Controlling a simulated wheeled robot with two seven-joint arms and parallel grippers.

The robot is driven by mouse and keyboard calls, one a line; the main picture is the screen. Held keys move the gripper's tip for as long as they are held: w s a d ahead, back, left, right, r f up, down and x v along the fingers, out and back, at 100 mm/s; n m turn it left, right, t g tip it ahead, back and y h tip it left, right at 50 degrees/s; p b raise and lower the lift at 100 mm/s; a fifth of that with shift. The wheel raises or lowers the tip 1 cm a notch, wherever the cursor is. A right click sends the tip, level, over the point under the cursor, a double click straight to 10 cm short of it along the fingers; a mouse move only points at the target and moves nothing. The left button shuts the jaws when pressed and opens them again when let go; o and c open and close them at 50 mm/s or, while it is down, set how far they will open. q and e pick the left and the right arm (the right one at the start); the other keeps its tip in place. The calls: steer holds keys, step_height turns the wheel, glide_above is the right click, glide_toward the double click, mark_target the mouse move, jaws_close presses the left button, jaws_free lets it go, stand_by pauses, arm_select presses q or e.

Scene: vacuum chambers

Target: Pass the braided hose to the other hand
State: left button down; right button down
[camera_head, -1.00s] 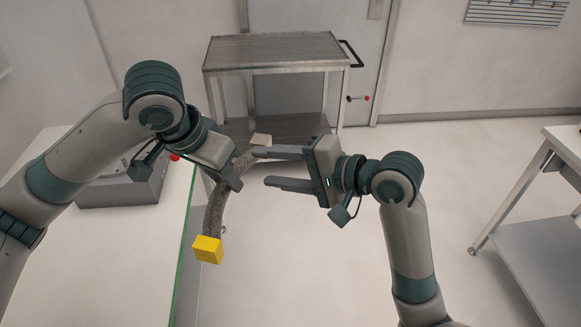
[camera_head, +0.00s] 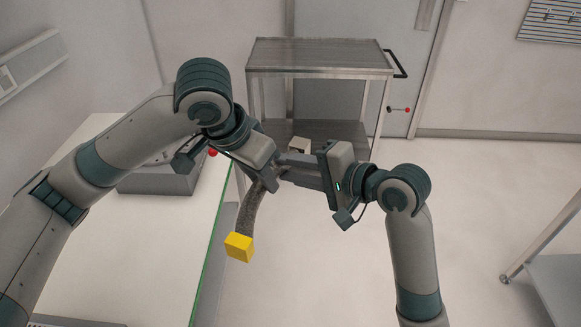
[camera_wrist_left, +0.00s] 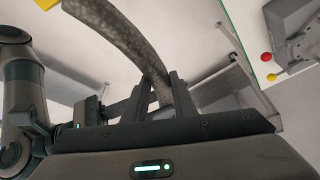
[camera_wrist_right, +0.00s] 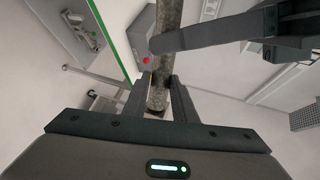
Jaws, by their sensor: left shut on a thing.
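The braided hose (camera_head: 252,207) is a grey curved tube with a yellow block (camera_head: 239,247) on its lower end and a pale block (camera_head: 299,145) on its upper end. My left gripper (camera_head: 272,177) is shut on the hose near its middle, as the left wrist view shows the hose (camera_wrist_left: 120,34) between its fingers. My right gripper (camera_head: 284,168) reaches in from the right, close beside the left one. In the right wrist view the hose (camera_wrist_right: 159,98) lies between its two fingers; whether both press on it cannot be told.
A steel cart (camera_head: 320,56) stands behind the hands. A white table with a green edge (camera_head: 165,250) is at the left and carries a grey device (camera_head: 160,181). Another steel cart (camera_head: 556,280) is at the lower right. The floor between is clear.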

arm_select(q)
steer(key=c, duration=1.4)
jaws_free()
steer(key=shift+r, duration=0.1)
steer(key=v, duration=1.1)
steer(key=shift+s+a+r, duration=0.1)
steer(key=shift+a+r, duration=0.1)
steer(key=shift+r, duration=0.15)
steer(key=shift+d, duration=0.1)
